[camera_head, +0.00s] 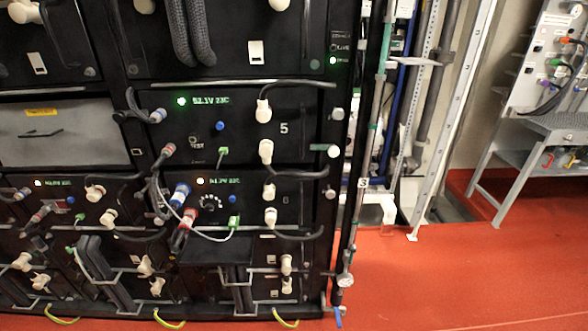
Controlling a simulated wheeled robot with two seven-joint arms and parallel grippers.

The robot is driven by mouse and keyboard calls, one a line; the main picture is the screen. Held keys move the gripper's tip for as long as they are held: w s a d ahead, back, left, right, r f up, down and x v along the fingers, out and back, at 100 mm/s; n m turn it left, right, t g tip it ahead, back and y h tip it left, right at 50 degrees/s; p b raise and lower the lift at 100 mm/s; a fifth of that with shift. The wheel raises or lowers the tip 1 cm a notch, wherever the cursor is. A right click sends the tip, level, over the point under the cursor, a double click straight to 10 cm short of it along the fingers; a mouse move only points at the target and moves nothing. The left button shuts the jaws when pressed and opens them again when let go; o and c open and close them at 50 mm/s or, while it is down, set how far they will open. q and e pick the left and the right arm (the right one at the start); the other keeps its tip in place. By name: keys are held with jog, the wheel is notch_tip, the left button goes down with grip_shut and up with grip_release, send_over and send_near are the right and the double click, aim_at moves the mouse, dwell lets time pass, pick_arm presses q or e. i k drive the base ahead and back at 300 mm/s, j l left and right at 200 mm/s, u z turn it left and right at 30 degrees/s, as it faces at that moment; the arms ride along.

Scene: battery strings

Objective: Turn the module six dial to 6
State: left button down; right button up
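Module six (255,190) is a black unit low in the rack, in the column left of the rack's right edge. A faint 6 shows at its right. Its dial (210,204) is a small dark knob ringed by pale marks, left of centre on the front. The dial's setting is too small to read. Red and blue plugs (181,192) with cables crowd the dial's left side, and a pale cable loops below it. An amber light and a green readout (222,181) sit above. Neither of my grippers is in view.
Module five (240,130) is directly above, with a green light. Cream connectors (269,192) and black cables stick out on module six's right. Open red floor (450,270) lies right of the rack. A grey workbench (550,130) stands at far right.

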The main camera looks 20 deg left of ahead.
aim_at(208, 207)
jog(key=u, duration=0.4)
jog(key=j+u, duration=0.15)
jog(key=u, duration=0.2)
jog(key=j+u, duration=0.1)
jog(key=u, duration=0.3)
